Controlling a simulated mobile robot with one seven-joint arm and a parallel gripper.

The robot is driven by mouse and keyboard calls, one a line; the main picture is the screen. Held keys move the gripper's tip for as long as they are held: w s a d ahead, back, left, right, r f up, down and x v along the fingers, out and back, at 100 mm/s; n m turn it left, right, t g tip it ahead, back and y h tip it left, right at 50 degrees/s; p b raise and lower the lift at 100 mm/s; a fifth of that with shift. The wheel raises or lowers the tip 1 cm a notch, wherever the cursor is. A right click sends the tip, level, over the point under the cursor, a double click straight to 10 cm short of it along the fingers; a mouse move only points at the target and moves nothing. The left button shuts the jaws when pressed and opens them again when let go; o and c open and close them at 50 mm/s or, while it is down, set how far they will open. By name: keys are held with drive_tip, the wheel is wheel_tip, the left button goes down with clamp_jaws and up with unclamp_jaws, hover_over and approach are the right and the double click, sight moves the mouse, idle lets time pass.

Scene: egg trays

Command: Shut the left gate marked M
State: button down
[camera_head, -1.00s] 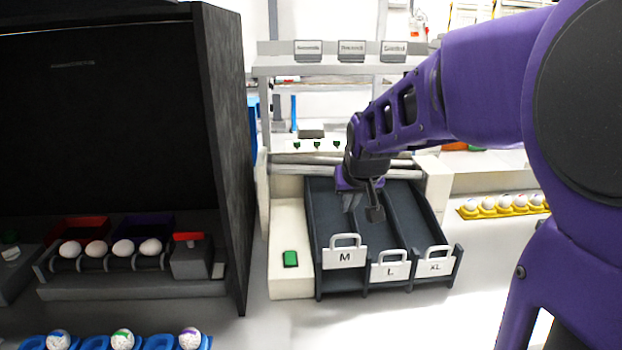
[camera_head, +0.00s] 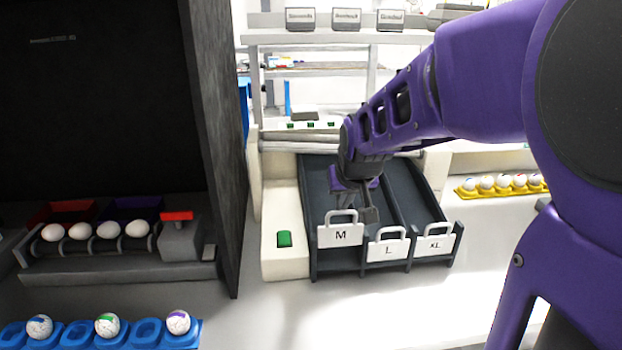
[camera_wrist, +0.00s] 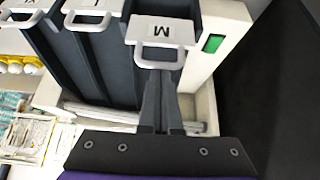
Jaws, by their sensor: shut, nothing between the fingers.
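The white gate marked M (camera_head: 341,235) is at the front of the left lane of the dark sorting rack (camera_head: 314,262). It stands higher than the gates marked L (camera_head: 388,250) and XL (camera_head: 435,245). My gripper (camera_head: 341,204) is shut and empty, just behind and above the M gate's handle. In the wrist view, the fingertips of my gripper (camera_wrist: 160,76) lie at the handle's crossbar under the M plate (camera_wrist: 162,30). I cannot tell whether they touch it.
A pale side block with a green button (camera_head: 284,239) stands left of the rack. A dark cabinet wall (camera_head: 212,150) rises farther left. Blue egg trays (camera_head: 72,336) lie at the front left, and a yellow egg tray (camera_head: 470,193) lies at the right.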

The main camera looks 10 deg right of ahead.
sight(340, 230)
wheel_tip(340, 230, down, 6)
drive_tip(key=b, duration=0.4)
drive_tip(key=shift+f+b, duration=0.15)
drive_tip(key=shift+b, duration=0.15)
drive_tip(key=shift+s, duration=0.1)
